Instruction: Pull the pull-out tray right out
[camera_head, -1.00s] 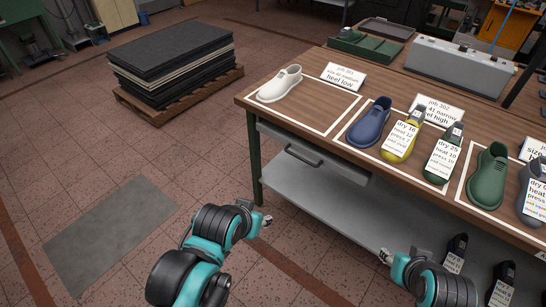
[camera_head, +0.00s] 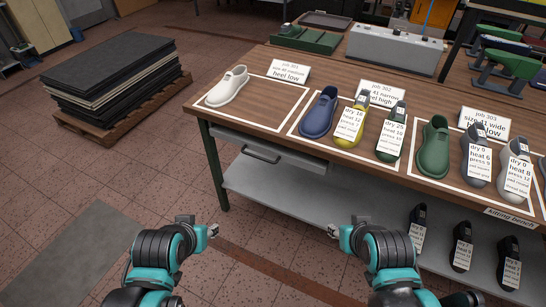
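The pull-out tray (camera_head: 284,158) is a grey drawer-like front under the left part of the wooden bench top, with a dark bar handle (camera_head: 261,155) on its face. It looks pushed in beneath the top. My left gripper (camera_head: 213,231) is low in front of the bench, below and left of the handle and well apart from it. My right gripper (camera_head: 331,231) is below and right of the handle, also apart from it. Both grippers are small here and touch nothing that I can see; their finger gaps are not clear.
The kitting bench (camera_head: 270,116) carries a white shoe last (camera_head: 228,87), a blue one (camera_head: 320,112), a green one (camera_head: 433,147) and several tagged ones. Black lasts stand on the lower shelf (camera_head: 300,205). A pallet of dark sheets (camera_head: 112,80) is at left. The floor before the bench is open.

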